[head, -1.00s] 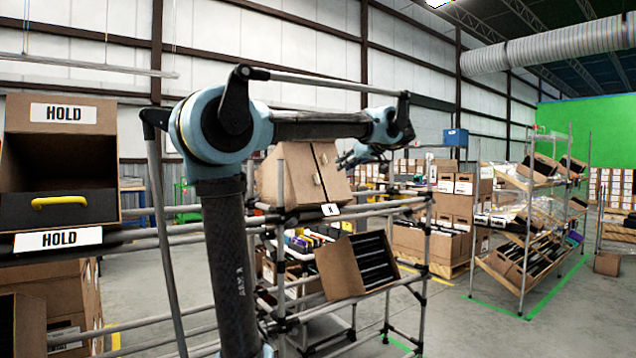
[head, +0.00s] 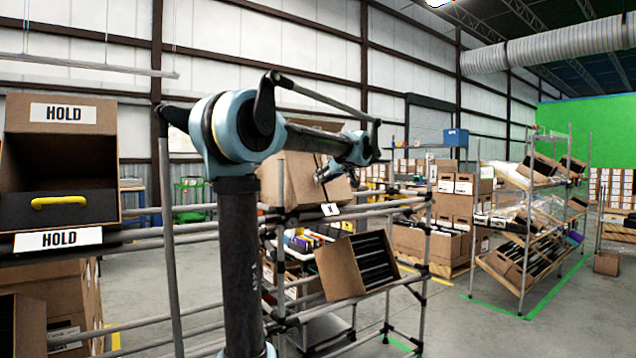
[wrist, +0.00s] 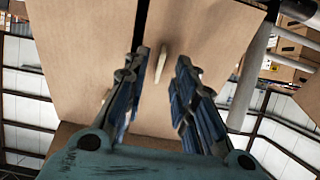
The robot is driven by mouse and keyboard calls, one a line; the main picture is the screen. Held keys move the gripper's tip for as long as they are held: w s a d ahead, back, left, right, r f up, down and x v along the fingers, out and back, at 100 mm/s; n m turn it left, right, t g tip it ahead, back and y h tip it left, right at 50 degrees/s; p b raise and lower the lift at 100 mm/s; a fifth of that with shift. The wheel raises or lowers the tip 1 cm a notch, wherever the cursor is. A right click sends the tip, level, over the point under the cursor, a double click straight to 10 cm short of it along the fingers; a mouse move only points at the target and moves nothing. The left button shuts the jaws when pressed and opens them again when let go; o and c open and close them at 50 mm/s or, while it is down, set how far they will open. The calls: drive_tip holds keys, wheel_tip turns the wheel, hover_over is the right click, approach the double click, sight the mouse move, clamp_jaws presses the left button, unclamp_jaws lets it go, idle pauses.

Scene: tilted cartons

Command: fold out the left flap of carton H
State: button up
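Carton H (head: 288,184) is a tilted brown carton on the rack, with a small white H label (head: 330,209) at its lower edge. My gripper (head: 326,174) is in front of its face and hides part of it. The wrist view looks upside down and shows two closed flaps with a dark seam. The flap right of the seam (wrist: 205,35), apparently the left flap, carries a pale tab (wrist: 160,62). My gripper (wrist: 163,62) is open, with the tab between its fingertips; contact is not visible.
An open carton with dark contents (head: 340,270) tilts on the rack below. Two HOLD signs (head: 63,113) mark a bin at the left with a yellow handle (head: 59,203). Rack tubes (head: 281,185) stand close by.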

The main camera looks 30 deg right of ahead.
drive_tip(key=shift+x, duration=1.55)
clamp_jaws()
